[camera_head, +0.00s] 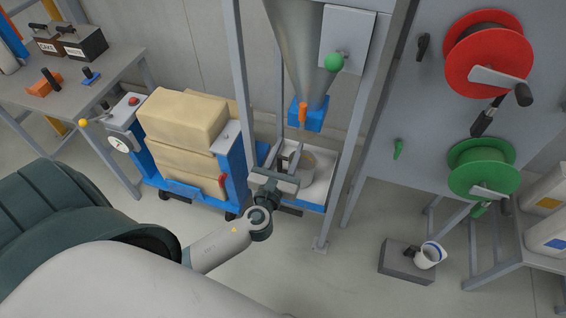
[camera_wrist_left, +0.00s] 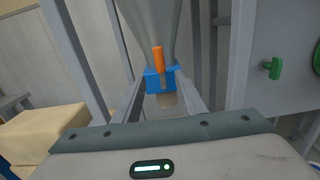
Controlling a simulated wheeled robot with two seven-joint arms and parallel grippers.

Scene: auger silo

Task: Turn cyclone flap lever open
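The cyclone flap lever is an orange handle (camera_head: 303,113) on a blue block (camera_head: 315,121) at the bottom of a grey cone (camera_head: 300,45). In the left wrist view the orange lever (camera_wrist_left: 158,58) stands roughly upright in front of the blue block (camera_wrist_left: 152,84). My left gripper (camera_head: 290,160) is below the lever in the head view, apart from it. In the left wrist view its two grey fingers (camera_wrist_left: 160,97) are spread with nothing between them, and the lever lies beyond them. My right gripper is not in view.
Grey frame posts (camera_head: 240,90) flank the cone. A white panel with a green knob (camera_head: 334,62) is beside it. A cart with tan sacks (camera_head: 185,120) stands left. Red (camera_head: 460,60) and green (camera_head: 465,172) reels hang right. A grey box with a jug (camera_head: 430,255) is on the floor.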

